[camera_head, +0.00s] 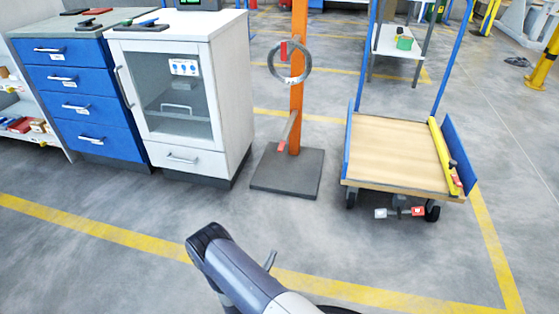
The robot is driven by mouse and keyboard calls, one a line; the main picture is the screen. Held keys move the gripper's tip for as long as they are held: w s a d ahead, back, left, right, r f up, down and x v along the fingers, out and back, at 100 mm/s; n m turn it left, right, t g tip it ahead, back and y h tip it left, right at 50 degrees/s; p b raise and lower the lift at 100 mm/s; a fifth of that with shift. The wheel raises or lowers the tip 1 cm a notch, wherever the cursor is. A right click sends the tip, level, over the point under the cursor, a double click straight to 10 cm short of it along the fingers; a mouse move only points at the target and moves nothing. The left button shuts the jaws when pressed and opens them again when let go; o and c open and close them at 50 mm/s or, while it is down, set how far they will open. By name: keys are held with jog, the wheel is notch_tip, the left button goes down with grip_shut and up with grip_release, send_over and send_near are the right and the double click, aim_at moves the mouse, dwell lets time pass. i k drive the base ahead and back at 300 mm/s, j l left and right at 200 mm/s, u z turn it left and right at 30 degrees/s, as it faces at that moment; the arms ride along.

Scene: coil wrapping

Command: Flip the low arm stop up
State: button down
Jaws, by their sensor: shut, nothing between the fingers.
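An orange post (298,85) stands on a dark square base plate (288,178). Its low arm (289,128) sticks out towards me and bears no coil. A small reddish piece, seemingly the low arm stop (281,146), is at the arm's near end and does not stand up above it; its details are too small to tell. A grey coil (290,81) hangs higher on the post, near a red upright piece (284,50). My gripper (272,261) shows only as slim grey tips beside my arm, shut and empty, well short of the post; its rest is hidden.
A white cabinet (228,95) with a glass door stands left of the post, beside a blue drawer unit (85,105). A wheeled cart (393,150) with a yellow bar (443,155) stands right. Open floor (180,205) lies between me and the post.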

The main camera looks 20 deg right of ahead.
aim_at(282, 144)
jog(key=i+l+u, duration=0.1)
jog(key=i+l, duration=0.15)
jog(key=i+l+u, duration=0.15)
jog(key=l, duration=0.35)
jog(key=i+l+u, duration=0.1)
jog(key=i+l, duration=0.2)
jog(key=i+l+u, duration=0.1)
jog(key=l, duration=0.4)
jog(key=i, duration=0.1)
